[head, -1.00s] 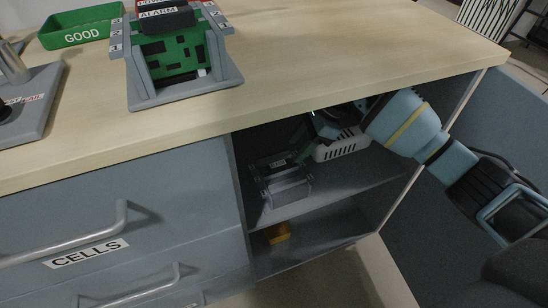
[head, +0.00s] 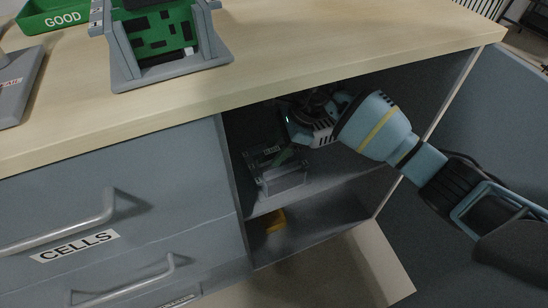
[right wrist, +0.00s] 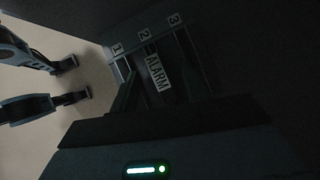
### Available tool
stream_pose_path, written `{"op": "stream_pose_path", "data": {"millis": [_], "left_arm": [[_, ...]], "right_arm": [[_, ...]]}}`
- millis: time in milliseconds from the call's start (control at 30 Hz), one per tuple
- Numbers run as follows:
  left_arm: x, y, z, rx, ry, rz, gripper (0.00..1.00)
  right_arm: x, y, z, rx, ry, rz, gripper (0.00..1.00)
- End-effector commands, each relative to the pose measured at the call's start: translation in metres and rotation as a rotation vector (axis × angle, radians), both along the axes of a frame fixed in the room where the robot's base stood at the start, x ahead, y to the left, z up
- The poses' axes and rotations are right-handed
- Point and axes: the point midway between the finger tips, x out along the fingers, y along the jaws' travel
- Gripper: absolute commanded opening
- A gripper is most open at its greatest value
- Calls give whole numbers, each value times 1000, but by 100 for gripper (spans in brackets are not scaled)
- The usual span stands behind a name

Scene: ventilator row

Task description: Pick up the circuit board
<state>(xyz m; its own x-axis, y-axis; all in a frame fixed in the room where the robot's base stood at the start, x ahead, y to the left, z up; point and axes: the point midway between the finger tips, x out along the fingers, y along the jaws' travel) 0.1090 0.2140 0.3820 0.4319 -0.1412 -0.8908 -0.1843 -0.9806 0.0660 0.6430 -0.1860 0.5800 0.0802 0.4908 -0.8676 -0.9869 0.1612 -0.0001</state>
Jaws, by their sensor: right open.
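A grey slotted rack (head: 283,181) stands on the upper shelf inside the open cabinet. A thin green edge (head: 284,156), seemingly a circuit board, shows at it. In the dark right wrist view the rack carries labels 1, 2, 3 and ALARM (right wrist: 157,72), with a dim green strip (right wrist: 123,97) below label 1. My right gripper (head: 303,128) is inside the cabinet, just above the rack. Its fingers (right wrist: 77,79) are apart, with nothing visible between them. Contact with the board cannot be told. My left gripper is out of view.
The wooden countertop (head: 300,45) overhangs the cabinet. A similar rack (head: 175,75) with a green board and a green GOOD tray (head: 52,18) stand on it. A yellow object (head: 275,221) is on the lower shelf. The open door (head: 490,130) borders my arm on the right.

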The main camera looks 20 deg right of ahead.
Motion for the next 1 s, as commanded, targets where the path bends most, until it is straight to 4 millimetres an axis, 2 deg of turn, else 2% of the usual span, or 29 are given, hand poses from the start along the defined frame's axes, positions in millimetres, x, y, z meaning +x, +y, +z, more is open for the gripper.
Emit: {"op": "stream_pose_path", "data": {"millis": [100,300,667,1000], "left_arm": [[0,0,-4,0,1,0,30],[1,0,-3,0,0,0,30],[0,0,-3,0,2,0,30],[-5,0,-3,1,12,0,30]], "right_arm": [[1,5,-10,1,1,0,47],[1,5,-9,0,-1,0,47],[1,5,-9,0,0,0,1],[1,4,-7,0,-1,-2,0]]}}
